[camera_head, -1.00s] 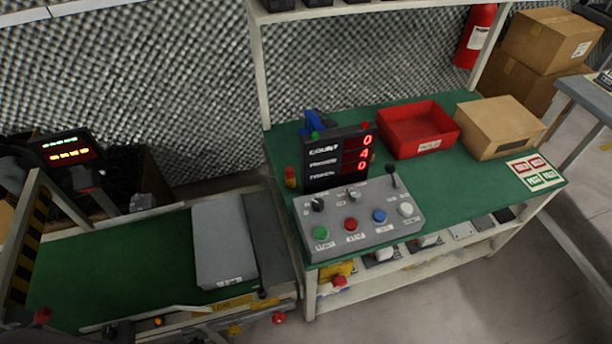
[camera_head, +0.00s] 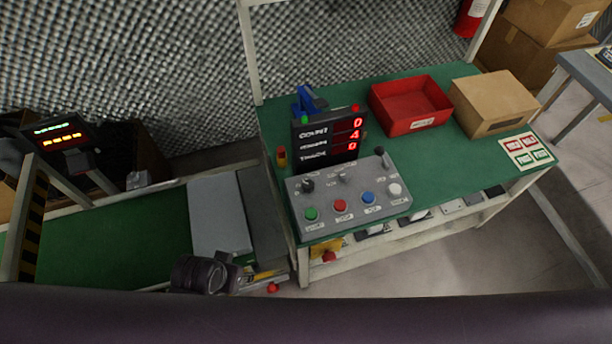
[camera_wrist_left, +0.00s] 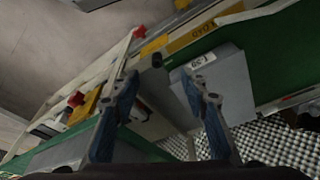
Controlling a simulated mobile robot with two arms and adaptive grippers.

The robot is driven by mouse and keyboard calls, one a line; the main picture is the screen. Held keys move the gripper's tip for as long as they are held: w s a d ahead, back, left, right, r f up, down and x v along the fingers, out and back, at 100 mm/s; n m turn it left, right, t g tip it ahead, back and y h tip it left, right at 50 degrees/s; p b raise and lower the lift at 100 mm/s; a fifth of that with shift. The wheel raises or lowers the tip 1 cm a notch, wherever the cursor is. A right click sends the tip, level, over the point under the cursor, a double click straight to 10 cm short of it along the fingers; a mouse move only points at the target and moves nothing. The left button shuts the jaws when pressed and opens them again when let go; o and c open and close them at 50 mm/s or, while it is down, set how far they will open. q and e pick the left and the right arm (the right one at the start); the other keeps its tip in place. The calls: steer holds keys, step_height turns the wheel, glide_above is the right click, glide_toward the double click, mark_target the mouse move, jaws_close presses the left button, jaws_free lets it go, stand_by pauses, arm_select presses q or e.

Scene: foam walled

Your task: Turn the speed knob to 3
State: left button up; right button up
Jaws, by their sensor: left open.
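The grey control panel (camera_head: 350,203) stands on the green table, with a row of coloured buttons below two small black knobs and a lever. The left black knob (camera_head: 307,186) and middle knob (camera_head: 343,176) are small, and I cannot read their labels or settings, nor tell which is the speed knob. My left gripper (camera_wrist_left: 162,85) is open and empty in the left wrist view, above the conveyor's edge. In the head view its dark wrist shows at lower left, left of and apart from the panel. My right gripper is out of view.
A display (camera_head: 327,140) with red digits stands behind the panel. A red bin (camera_head: 410,104) and cardboard box (camera_head: 492,102) lie to the right. A grey plate (camera_head: 218,215) lies on the green conveyor (camera_head: 125,245). My dark arm spans the bottom of the head view.

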arm_select(q)
steer(key=w+d+r+m+h+p, duration=0.1)
steer(key=w+d+r, duration=0.25)
steer(key=r, duration=0.55)
steer(key=m+g+h+p, duration=0.1)
steer(key=m+g+h, duration=0.15)
steer(key=m, duration=0.85)
glide_toward(308, 184)
steer(key=f, duration=0.1)
steer(key=shift+t, duration=0.45)
steer(key=shift+s+d+x, duration=0.1)
steer(key=shift+s+x, duration=0.05)
steer(key=shift+x, duration=1.75)
steer(key=shift+s+d+x, duration=0.1)
steer(key=shift+s+x, duration=0.1)
steer(key=shift+x, duration=1.75)
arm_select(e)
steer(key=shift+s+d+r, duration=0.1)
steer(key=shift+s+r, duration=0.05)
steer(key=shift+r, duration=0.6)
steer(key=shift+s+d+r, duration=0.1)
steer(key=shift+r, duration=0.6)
arm_select(q)
steer(key=shift+c, duration=0.3)
